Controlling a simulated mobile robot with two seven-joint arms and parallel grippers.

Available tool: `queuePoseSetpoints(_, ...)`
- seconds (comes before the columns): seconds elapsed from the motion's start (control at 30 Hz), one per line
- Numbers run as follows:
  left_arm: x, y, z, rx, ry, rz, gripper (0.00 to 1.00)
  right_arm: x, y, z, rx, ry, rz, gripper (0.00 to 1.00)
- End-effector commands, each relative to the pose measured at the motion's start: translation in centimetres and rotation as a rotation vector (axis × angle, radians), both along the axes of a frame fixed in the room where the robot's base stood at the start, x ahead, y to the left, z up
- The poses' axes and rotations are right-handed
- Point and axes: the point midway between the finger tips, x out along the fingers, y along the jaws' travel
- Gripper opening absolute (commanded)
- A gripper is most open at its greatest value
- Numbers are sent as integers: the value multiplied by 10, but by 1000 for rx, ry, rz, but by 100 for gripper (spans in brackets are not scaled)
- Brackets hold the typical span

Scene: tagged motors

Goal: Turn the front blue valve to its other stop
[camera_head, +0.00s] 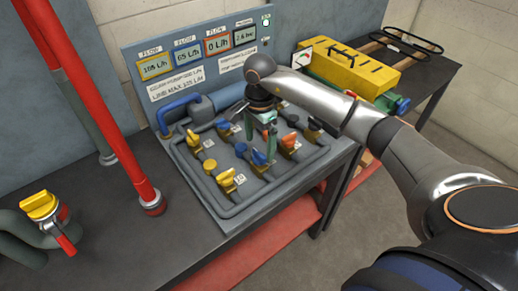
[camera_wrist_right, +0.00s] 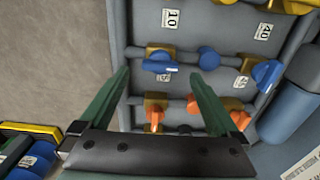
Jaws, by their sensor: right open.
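The front blue valve (camera_head: 259,157) is in the front row of the panel, between a yellow valve and an orange valve. In the right wrist view its blue handle (camera_wrist_right: 160,66) lies crosswise on a brass body, between the two fingertips in the picture. My right gripper (camera_head: 262,146) is open, with its green fingers pointing down at this valve. In the wrist view the fingers (camera_wrist_right: 158,74) stand apart on either side of the handle, with gaps between; I cannot tell their height above it. The fingers partly hide the valve in the head view. My left gripper is not in view.
Close by are a front yellow valve (camera_head: 227,180), an orange valve (camera_head: 288,141), a back blue valve (camera_head: 222,124) and a back yellow valve (camera_head: 193,138). Grey pipes (camera_head: 273,185) edge the panel. Red pipes (camera_head: 128,150) stand at the left.

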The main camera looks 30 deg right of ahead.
Motion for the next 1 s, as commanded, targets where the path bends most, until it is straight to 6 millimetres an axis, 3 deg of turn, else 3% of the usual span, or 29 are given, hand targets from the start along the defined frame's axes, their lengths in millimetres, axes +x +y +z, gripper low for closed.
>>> queuePoseSetpoints(0.23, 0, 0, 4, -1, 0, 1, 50, 0, 0, -31, 1, 0, -1, 98)
queuePoseSetpoints(0.6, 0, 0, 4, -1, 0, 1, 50, 0, 0, -36, 1, -1, 0, 98)
queuePoseSetpoints(1.0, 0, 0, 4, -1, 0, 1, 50, 0, 0, -36, 1, -1, 0, 52)
